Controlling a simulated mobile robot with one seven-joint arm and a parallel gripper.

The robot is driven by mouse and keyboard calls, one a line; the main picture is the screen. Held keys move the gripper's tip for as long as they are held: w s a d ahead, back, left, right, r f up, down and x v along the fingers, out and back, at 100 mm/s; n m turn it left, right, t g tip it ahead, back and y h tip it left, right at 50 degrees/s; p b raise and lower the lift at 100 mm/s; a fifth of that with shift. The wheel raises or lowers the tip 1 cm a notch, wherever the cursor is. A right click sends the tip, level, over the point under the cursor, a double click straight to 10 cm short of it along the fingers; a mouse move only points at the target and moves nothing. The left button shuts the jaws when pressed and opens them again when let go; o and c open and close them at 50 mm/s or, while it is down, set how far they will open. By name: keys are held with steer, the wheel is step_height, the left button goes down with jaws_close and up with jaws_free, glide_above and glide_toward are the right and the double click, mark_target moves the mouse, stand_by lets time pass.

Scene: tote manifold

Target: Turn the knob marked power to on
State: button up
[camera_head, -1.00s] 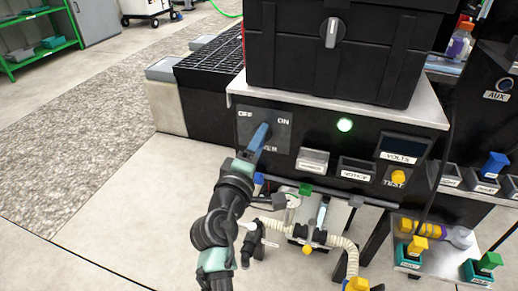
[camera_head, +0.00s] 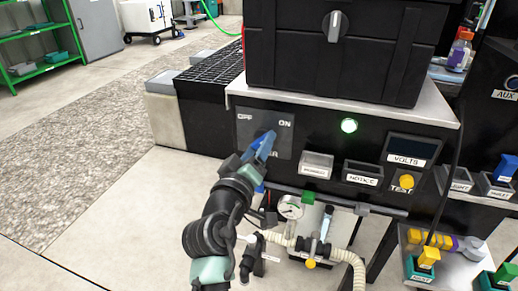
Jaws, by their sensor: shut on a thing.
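The power knob's dark square plate (camera_head: 285,143) is on the left of the black front panel, with OFF at its upper left and ON at its upper right. The end of its label shows as "ER"; the rest is hidden. My gripper (camera_head: 266,142) is at the middle of the plate, its blue fingers shut on the knob, which they mostly hide. The fingers lean up and to the right, roughly toward ON. I cannot tell the knob's exact angle.
A black tote (camera_head: 330,70) with a grey knob stands on the panel's top. Right of the plate are label holders (camera_head: 362,174), a VOLTS display (camera_head: 408,149) and a yellow TEST button (camera_head: 406,181). A gauge (camera_head: 290,207), pipes and hose lie below. Open floor is on the left.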

stand_by(0.4)
steer(key=o, duration=1.4)
steer(key=shift+c, duration=0.2)
steer(key=p+v, duration=0.3)
steer(key=v, duration=1)
steer(key=shift+p, duration=0.3)
